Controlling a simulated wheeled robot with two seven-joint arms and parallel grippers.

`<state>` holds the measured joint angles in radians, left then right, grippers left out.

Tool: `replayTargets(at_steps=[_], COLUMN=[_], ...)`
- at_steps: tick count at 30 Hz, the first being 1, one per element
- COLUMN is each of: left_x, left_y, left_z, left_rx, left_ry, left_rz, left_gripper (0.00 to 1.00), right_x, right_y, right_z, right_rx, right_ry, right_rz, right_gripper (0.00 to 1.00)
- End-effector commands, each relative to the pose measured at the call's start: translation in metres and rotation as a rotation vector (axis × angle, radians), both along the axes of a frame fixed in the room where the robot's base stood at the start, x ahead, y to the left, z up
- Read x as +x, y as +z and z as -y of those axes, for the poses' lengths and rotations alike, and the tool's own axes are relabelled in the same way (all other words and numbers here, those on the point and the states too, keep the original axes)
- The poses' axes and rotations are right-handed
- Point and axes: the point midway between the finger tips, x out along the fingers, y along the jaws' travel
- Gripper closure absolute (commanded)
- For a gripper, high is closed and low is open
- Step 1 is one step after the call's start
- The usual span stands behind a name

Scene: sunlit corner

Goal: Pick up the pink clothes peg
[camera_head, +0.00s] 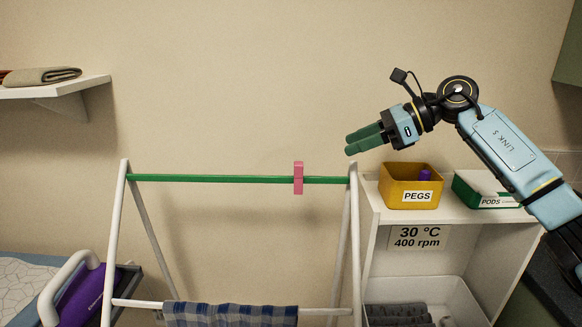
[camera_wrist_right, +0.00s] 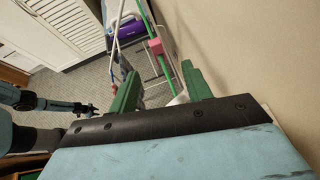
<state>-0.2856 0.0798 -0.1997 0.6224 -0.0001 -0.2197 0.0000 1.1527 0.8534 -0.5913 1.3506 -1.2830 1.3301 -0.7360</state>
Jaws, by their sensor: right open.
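The pink clothes peg (camera_head: 298,178) sits on the green top rail (camera_head: 220,178) of the white drying rack, towards the rail's right end. It also shows beyond the fingers in the right wrist view, where the pink clothes peg (camera_wrist_right: 156,47) is small. My right gripper (camera_head: 352,143) is up and to the right of the peg, apart from it, with its green fingers pointing left. In the right wrist view my right gripper (camera_wrist_right: 162,88) has its fingers apart with nothing between them. My left gripper (camera_wrist_right: 91,108) is small at the left of that view; its jaws are unclear.
A checked cloth (camera_head: 230,314) hangs on the lower rail. Right of the rack, a white shelf unit (camera_head: 460,212) holds a yellow PEGS box (camera_head: 397,187) and a green-and-white PODS box (camera_head: 480,190). A wall shelf (camera_head: 60,89) with folded cloth is at upper left. The wall above the rail is clear.

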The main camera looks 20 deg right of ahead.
Motion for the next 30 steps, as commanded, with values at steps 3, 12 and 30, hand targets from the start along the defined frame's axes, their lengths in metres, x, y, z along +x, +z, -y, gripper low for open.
replayTargets(at_steps=[3,12,30], left_x=[0.024,-0.036,-0.003], left_y=[0.005,0.011,0.030], left_z=[0.001,-0.002,0.001], left_rx=[-0.003,0.005,-0.002], left_ry=[0.001,0.001,0.000], left_rz=[0.035,-0.054,-0.001], left_gripper=[0.64,0.64,0.64], right_x=[0.006,0.027,0.056], right_y=[-0.006,-0.031,-0.060], right_z=[-0.014,-0.055,-0.099], right_rx=[-0.002,0.001,0.000], right_ry=[0.004,0.003,0.000], right_rz=[0.000,0.000,0.001], right_gripper=[0.51,0.51,0.51])
